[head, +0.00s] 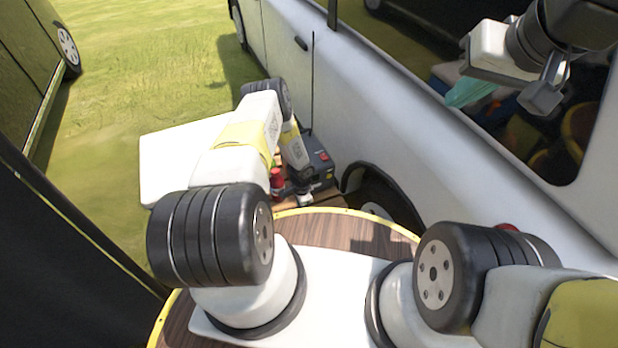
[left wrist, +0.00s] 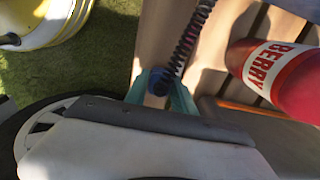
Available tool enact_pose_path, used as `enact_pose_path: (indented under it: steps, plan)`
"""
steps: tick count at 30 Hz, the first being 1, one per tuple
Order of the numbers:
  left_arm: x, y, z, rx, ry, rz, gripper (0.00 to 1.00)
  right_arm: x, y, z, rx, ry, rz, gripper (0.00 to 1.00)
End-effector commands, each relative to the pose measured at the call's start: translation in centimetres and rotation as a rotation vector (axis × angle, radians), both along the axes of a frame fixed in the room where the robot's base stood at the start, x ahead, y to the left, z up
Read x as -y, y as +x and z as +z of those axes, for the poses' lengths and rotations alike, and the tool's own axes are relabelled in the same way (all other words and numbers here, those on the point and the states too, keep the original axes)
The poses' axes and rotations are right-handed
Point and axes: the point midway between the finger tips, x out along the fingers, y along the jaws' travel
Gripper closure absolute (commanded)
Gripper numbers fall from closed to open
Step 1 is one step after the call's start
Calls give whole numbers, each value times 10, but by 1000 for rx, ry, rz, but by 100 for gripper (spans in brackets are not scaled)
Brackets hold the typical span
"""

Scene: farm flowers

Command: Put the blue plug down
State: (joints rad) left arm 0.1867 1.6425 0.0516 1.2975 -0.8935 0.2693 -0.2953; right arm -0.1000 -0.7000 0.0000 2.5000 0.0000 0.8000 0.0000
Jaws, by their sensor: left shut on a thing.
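The blue plug (left wrist: 158,88) sits between the teal fingers of my left gripper (left wrist: 163,92) in the left wrist view, with a dark coiled cable (left wrist: 192,35) running up and right from it. The gripper is shut on the plug, over or beside a pale wooden board (left wrist: 155,40); I cannot tell whether the plug touches it. In the head view my left arm hides the plug and fingers. My right gripper (head: 470,92) is at the upper right, in front of the van's dark window; its jaw opening cannot be made out.
A red bottle marked BERRY (left wrist: 275,70) stands close to the right of the plug. A white panel (head: 172,160) lies left of my left arm, with grass beyond.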

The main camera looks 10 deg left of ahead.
Motion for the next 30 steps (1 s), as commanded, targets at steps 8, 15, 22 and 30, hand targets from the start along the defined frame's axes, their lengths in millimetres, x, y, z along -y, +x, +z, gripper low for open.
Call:
enact_pose_path:
  steps: [8, 15, 22, 30]
  plan:
    - [0, 0, -2, 1, -1, 0, 100, 0, 0, 0, 0, 0, 0, 100]
    - [0, 0, -9, 1, -1, 0, 100, 0, 0, 0, 0, 0, 0, 100]
    - [0, 0, -11, 1, -1, -1, 48, 0, 0, 0, 0, 0, 0, 100]
    - [0, 0, -10, 1, 0, -1, 48, 0, 0, 0, 0, 0, 0, 100]
